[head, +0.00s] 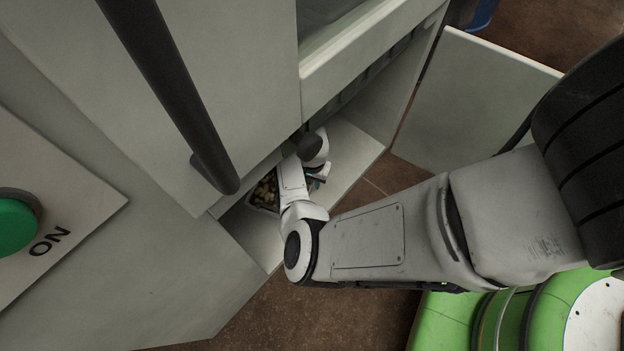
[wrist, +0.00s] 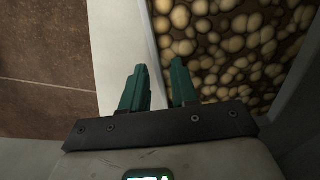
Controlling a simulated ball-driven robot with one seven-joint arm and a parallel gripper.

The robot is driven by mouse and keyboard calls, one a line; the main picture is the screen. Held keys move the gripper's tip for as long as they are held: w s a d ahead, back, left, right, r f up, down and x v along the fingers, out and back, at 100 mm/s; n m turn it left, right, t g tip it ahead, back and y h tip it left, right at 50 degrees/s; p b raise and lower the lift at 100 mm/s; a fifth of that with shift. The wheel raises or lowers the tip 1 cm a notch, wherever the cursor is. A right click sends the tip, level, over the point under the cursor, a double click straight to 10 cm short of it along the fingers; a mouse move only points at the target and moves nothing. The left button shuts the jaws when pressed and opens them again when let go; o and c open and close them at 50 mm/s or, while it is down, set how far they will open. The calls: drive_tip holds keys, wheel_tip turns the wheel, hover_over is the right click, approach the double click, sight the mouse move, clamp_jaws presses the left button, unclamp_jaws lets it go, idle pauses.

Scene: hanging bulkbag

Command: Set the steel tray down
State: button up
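The steel tray (head: 250,203) is inside the low opening of the pale cabinet, mostly hidden behind my arm in the head view. It holds many rounded tan lumps. In the wrist view its pale side wall (wrist: 153,35) runs between my fingers. My gripper (head: 318,176) is at the tray's right side. In the wrist view my gripper (wrist: 158,75) has its two teal fingers apart, one over the pale surface outside the tray and one over the lumps inside. Contact between the fingers and the wall does not show.
The pale compartment floor (head: 347,158) has bare room right of the tray. An open door panel (head: 472,108) stands to the right. A dark bar handle (head: 180,95) and a green ON button (head: 14,226) are on the cabinet's left side. Brown tiled floor (head: 300,315) lies below.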

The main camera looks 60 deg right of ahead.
wheel_tip(320, 180, up, 12)
drive_tip(key=p, duration=0.7)
drive_tip(key=shift+r, duration=0.15)
